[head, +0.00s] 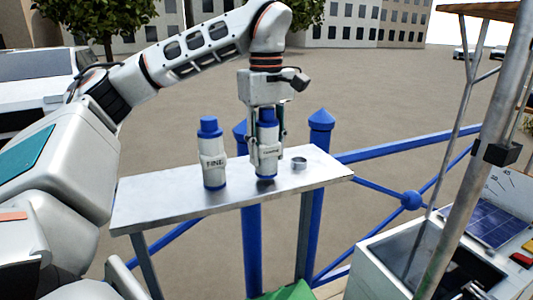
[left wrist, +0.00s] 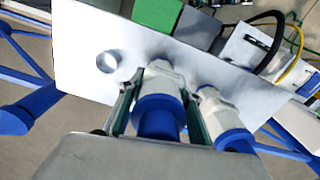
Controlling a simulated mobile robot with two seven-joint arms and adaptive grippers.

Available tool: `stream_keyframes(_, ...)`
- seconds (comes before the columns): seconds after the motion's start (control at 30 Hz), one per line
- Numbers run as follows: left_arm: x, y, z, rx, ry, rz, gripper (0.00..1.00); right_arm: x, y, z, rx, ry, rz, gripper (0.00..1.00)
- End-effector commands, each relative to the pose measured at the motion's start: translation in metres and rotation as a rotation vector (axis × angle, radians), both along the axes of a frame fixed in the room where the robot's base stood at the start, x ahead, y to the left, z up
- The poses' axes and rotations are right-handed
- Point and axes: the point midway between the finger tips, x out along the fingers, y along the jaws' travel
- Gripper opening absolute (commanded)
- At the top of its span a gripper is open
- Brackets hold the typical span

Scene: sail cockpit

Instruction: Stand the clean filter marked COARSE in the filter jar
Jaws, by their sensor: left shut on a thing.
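My left gripper (head: 267,150) points down and is shut on a white filter with a blue cap (head: 267,116) and a blue band at its foot. The label on this filter is too small and covered to read surely. It stands upright at the shelf top, and I cannot tell whether its foot touches. In the left wrist view, its blue cap (left wrist: 158,118) sits between the fingers (left wrist: 160,112). A second such filter, marked FINE (head: 212,155), stands upright to its left; it also shows in the left wrist view (left wrist: 217,115). I cannot make out the filter jar. My right gripper is out of view.
The narrow metal shelf (head: 150,200) carries both filters and a small metal ring or cup (head: 299,163) to the right. Blue posts and rails (head: 410,200) stand behind and beside it. A slanted metal pole (head: 465,165) and a white console (head: 375,265) are at right.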

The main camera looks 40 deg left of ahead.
Motion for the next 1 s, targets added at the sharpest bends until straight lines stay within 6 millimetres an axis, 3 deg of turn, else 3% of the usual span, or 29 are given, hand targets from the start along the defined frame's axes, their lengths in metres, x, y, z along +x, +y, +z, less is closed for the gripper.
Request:
stream_keyframes(0.1, -0.0002, 0.0003, -0.0094, -0.001, -0.001, 0.0, 0.1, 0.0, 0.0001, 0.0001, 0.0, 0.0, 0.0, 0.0)
stream_keyframes(0.5, -0.0001, 0.0001, -0.0131, 0.0, -0.001, 0.0, 0.1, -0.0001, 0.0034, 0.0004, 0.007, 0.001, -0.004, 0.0)
stream_keyframes(0.53, 0.0, 0.0001, -0.0128, 0.0, -0.001, 0.0, 0.41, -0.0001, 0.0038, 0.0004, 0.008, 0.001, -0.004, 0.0)
stream_keyframes(0.57, 0.0, 0.0001, -0.0127, 0.0, -0.001, 0.0, 0.49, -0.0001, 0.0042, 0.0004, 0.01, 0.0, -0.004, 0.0)
stream_keyframes(1.0, 0.0004, 0.0, -0.0077, -0.001, -0.003, 0.0, 0.5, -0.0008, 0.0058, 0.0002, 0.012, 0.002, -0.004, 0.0)
